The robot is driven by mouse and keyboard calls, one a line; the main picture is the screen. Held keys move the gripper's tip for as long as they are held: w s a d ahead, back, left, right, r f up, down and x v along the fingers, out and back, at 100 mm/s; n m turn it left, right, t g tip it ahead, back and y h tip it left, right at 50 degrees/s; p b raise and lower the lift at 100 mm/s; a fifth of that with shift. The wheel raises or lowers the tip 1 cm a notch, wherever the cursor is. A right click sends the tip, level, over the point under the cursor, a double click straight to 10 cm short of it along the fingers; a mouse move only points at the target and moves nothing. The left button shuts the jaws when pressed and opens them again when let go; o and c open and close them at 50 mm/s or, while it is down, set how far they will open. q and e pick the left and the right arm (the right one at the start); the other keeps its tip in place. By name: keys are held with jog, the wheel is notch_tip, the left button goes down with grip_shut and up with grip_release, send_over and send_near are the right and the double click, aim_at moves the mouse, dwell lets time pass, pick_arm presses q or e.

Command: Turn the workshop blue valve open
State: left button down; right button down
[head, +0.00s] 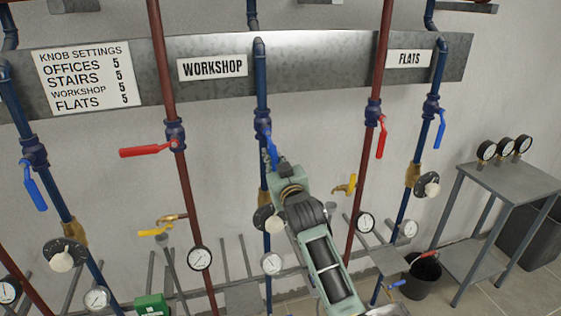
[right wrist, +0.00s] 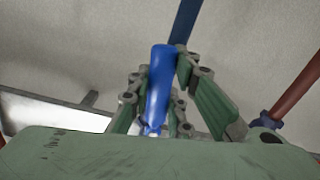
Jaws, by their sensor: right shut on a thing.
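The workshop blue valve (head: 263,122) sits on the blue pipe right of the WORKSHOP sign (head: 212,67). Its blue handle (head: 272,147) points down and slightly right, close to the line of the pipe. My right gripper (head: 268,158) reaches up from below and is shut on this handle. In the right wrist view the blue handle (right wrist: 161,85) stands between the green and grey fingers. The lower end of the handle is partly hidden by the gripper. My left gripper is not in view.
The workshop red handle (head: 146,152) sticks out left from its red pipe. A yellow tap (head: 345,185) and a round gauge (head: 365,222) are close right of my right arm. A grey table (head: 510,187) with gauges stands at the right, with a black bucket (head: 423,277) near it.

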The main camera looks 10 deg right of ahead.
jog(key=shift+a+f+m, duration=0.15)
jog(key=shift+a+m, duration=0.65)
jog(key=shift+m, duration=0.2)
jog(key=c, duration=1.6)
grip_release()
jog(key=shift+s, duration=0.1)
jog(key=s, duration=1.2)
jog(key=shift+d, duration=0.15)
jog(key=shift+w, duration=0.1)
